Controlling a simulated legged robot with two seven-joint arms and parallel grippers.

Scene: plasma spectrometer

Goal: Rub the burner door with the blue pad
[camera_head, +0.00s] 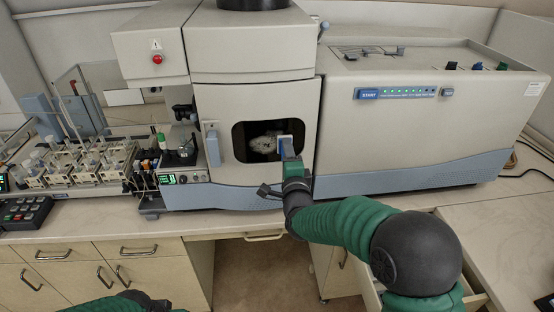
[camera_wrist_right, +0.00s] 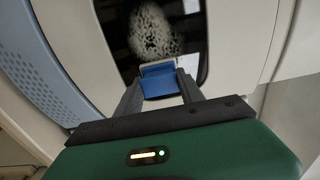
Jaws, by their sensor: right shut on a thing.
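The burner door (camera_head: 216,103) is the pale front panel of the tall middle unit, with a dark window (camera_head: 243,143) and a blue-grey handle at its left. A whitish, speckled patch shows at the window; it also shows in the right wrist view (camera_wrist_right: 154,30). My right gripper (camera_head: 284,150) is shut on the blue pad (camera_wrist_right: 160,83) in front of the window's right part. The pad is at or very near the glass; I cannot tell whether it touches.
A large instrument box (camera_head: 420,120) with a START button stands right of the door. A sampler with racks of vials (camera_head: 85,165) and a black keypad (camera_head: 25,213) are at left. The counter (camera_head: 180,224) has a narrow free strip in front. An open drawer is below my right arm.

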